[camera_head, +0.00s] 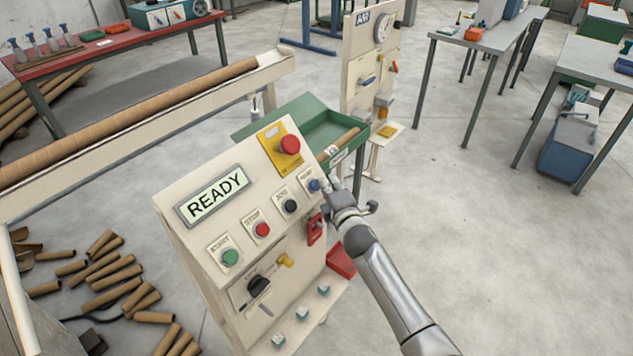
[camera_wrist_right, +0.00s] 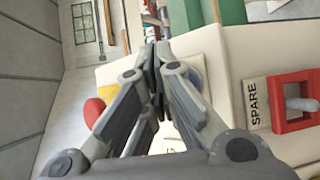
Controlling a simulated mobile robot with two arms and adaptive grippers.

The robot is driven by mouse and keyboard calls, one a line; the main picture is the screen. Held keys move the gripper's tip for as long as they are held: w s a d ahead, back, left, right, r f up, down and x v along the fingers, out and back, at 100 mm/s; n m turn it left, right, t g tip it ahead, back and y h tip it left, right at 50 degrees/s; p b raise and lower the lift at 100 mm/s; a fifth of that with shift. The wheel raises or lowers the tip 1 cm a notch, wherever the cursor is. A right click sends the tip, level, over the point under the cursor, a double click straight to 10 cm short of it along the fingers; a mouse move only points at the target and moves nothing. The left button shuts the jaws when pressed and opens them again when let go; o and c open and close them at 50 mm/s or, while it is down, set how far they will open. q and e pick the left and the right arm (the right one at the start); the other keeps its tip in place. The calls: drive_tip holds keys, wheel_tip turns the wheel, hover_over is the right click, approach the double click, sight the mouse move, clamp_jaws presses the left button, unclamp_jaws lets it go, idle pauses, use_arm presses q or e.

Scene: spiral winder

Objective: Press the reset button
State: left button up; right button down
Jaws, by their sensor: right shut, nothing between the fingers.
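The cream control panel (camera_head: 190,263) has a display (camera_head: 213,195) reading READY. The blue button (camera_head: 314,185), under a small label too blurred to read surely, is at the upper right end of the button row. My right gripper (camera_head: 327,184) is shut and empty, its fingertips beside the blue button's right side; I cannot tell if they touch. My left gripper is not in view.
Green (camera_head: 230,257), red (camera_head: 262,230) and black (camera_head: 290,206) buttons share the row. A red emergency stop (camera_head: 289,145) on a yellow plate stands above. A red guarded SPARE switch (camera_wrist_right: 292,102) is close to the gripper. A green tray (camera_head: 315,130) lies behind the panel.

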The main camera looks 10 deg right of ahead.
drive_tip(key=shift+s+d+r, duration=0.1)
idle(0.3)
drive_tip(key=s+d+r+p, duration=0.1)
drive_tip(key=p, duration=0.1)
drive_tip(key=s+d+r+p, duration=0.1)
drive_tip(key=s+r+p, duration=0.1)
drive_tip(key=shift+d+r+p, duration=0.1)
drive_tip(key=shift+d+p, duration=0.05)
drive_tip(key=shift+p, duration=0.2)
idle(0.6)
